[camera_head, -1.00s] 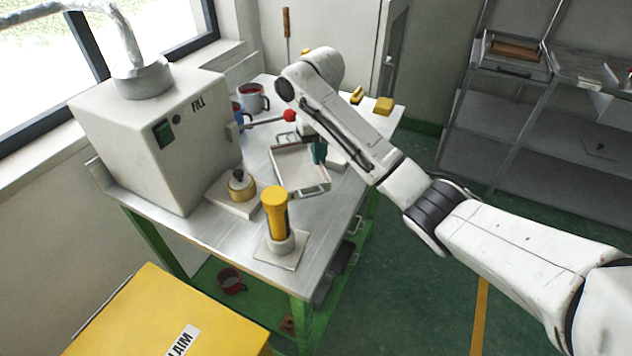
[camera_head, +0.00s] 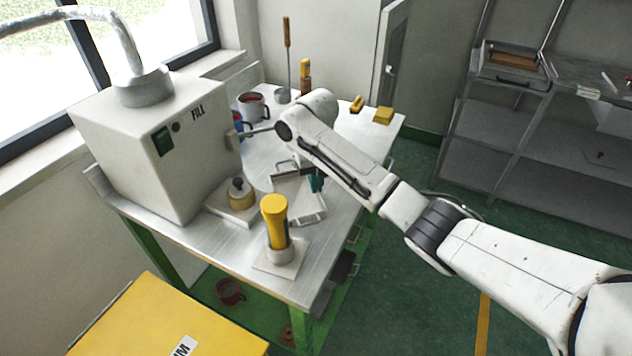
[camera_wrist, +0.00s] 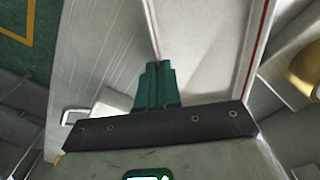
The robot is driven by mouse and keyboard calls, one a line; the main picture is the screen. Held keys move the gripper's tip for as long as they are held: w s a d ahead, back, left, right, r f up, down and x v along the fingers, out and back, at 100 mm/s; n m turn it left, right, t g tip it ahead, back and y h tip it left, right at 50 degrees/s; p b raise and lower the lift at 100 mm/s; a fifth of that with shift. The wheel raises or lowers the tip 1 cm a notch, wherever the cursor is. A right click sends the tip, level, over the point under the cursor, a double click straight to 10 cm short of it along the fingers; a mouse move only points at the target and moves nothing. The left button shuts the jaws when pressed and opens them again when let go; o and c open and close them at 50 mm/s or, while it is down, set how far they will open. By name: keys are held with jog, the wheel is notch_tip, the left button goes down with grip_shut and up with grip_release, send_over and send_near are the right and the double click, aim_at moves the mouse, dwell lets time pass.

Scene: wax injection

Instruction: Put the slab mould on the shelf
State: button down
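The slab mould (camera_head: 296,191), a shallow pale metal tray with handles at its ends, is at the middle of the steel table, partly hidden by my arm. My gripper (camera_head: 316,182) is at its right side. In the wrist view the green fingertips (camera_wrist: 156,68) are close together on a thin wall of the mould (camera_wrist: 205,50), whose pale inside lies to their right. I cannot tell whether the mould is clear of the tabletop. The grey metal shelf (camera_head: 490,128) stands at the right, across the floor.
The white FILL machine (camera_head: 150,140) stands on the table's left. A brass pot (camera_head: 240,190) and a yellow-handled tool (camera_head: 275,222) stand near the mould. Mugs (camera_head: 252,105) and yellow blocks (camera_head: 383,115) are farther back. A wooden-filled tray (camera_head: 512,58) occupies the shelf's upper left; its lower boards show free room.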

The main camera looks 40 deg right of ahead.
jog(key=c, duration=1.3)
grip_release()
jog(key=shift+c, duration=0.2)
jog(key=shift+r, duration=0.1)
